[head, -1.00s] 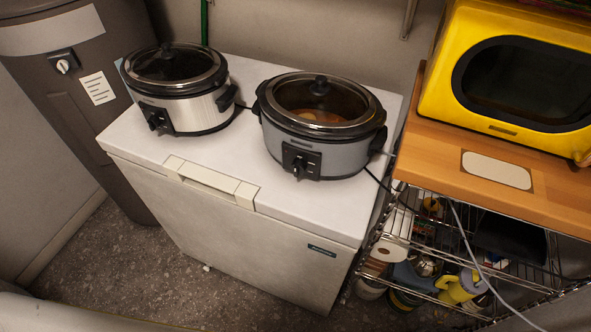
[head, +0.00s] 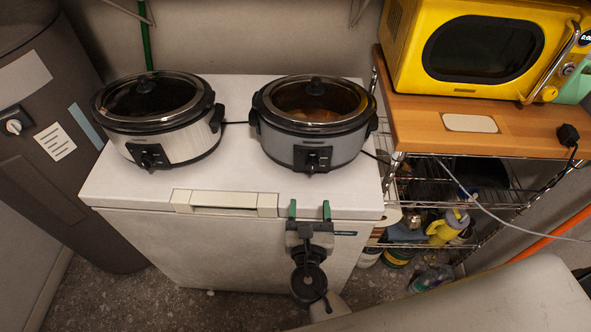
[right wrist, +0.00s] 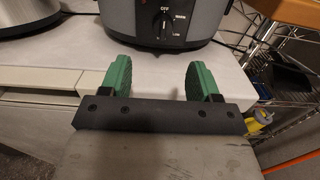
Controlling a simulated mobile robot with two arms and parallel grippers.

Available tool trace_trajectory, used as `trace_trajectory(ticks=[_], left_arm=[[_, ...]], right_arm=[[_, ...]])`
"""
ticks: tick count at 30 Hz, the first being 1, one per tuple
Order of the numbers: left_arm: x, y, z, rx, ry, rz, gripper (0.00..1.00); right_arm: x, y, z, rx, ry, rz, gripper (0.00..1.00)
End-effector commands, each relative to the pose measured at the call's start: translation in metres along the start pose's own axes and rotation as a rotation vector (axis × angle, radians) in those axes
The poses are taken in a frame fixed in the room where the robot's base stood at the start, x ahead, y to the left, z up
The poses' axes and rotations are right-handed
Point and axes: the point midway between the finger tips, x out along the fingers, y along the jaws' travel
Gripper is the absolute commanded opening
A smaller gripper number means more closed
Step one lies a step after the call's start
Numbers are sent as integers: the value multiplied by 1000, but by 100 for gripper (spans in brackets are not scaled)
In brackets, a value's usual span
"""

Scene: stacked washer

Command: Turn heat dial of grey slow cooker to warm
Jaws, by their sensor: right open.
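The grey slow cooker (head: 312,127) stands on the white chest freezer, right of centre in the head view, with a dark glass lid and food inside. Its black heat dial (head: 313,160) is on the front panel. In the right wrist view the dial (right wrist: 165,18) shows ahead, with OFF above it, WARM at its upper right and LOW at its lower right. My right gripper (head: 310,210) is open and empty at the freezer's front edge, its green fingers pointing toward the cooker and apart from it. In the right wrist view the gripper (right wrist: 159,80) has the dial between and beyond its fingers. My left gripper is not in view.
A silver slow cooker (head: 160,117) stands to the left on the freezer (head: 240,186). A yellow microwave (head: 480,50) sits on a wooden-topped wire shelf (head: 430,125) at right. A brown cylindrical tank (head: 60,190) stands at far left. The freezer top before the grey cooker is clear.

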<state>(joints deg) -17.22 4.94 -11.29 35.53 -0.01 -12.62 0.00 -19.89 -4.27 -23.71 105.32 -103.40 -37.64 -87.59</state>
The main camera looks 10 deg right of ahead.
Motion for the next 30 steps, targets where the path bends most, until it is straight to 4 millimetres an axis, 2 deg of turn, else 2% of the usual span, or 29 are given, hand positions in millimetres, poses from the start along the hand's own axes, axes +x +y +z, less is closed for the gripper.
trace_trajectory(ticks=[8, 12, 18, 23, 30], left_arm=[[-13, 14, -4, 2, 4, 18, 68], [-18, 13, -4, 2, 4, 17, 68], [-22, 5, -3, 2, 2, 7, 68], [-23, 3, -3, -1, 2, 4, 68], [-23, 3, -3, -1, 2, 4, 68]], right_arm=[[44, 0, 4, -5, -6, 0, 62], [70, 0, 3, -4, -4, 0, 62], [97, 0, 2, -3, -3, 0, 62], [105, 0, 1, -2, -1, 1, 62], [106, 0, 0, -2, -1, 1, 62]])
